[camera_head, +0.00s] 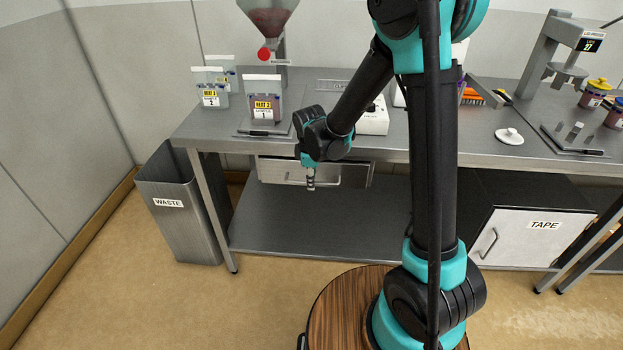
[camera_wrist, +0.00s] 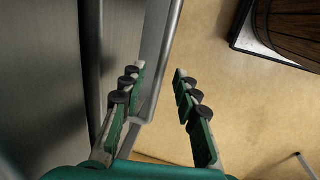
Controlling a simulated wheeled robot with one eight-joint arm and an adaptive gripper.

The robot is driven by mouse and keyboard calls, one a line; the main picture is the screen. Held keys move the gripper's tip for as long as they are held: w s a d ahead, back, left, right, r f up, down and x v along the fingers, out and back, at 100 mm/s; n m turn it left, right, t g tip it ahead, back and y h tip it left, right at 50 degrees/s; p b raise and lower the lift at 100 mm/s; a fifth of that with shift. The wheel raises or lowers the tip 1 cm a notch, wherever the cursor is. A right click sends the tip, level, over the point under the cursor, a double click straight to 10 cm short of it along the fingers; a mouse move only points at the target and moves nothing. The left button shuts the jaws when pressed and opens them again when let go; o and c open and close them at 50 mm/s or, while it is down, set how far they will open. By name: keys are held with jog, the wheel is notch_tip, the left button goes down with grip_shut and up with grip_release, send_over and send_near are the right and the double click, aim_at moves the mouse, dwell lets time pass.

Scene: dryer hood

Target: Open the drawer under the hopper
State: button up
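The hopper (camera_head: 268,20) is a funnel with dark red contents above the left part of the bench. Below it, under the bench top, is the grey metal drawer (camera_head: 277,171) with a bar handle, its front roughly flush with the bench frame. My gripper (camera_head: 311,180) points down in front of the drawer and hides part of the handle. In the wrist view my gripper (camera_wrist: 160,76) is open, with the handle bar (camera_wrist: 157,50) showing between its fingers, nearer the left one. I cannot tell whether a finger touches the bar. The drawer front (camera_wrist: 50,70) fills the left side.
A waste bin (camera_head: 180,220) stands left of the bench. Labelled packs (camera_head: 262,100) and a white device (camera_head: 374,120) are on top. A cabinet marked TAPE (camera_head: 525,236) is at right. A lower shelf (camera_head: 310,222) is below the drawer; open floor lies in front.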

grip_shut()
dwell(0.4)
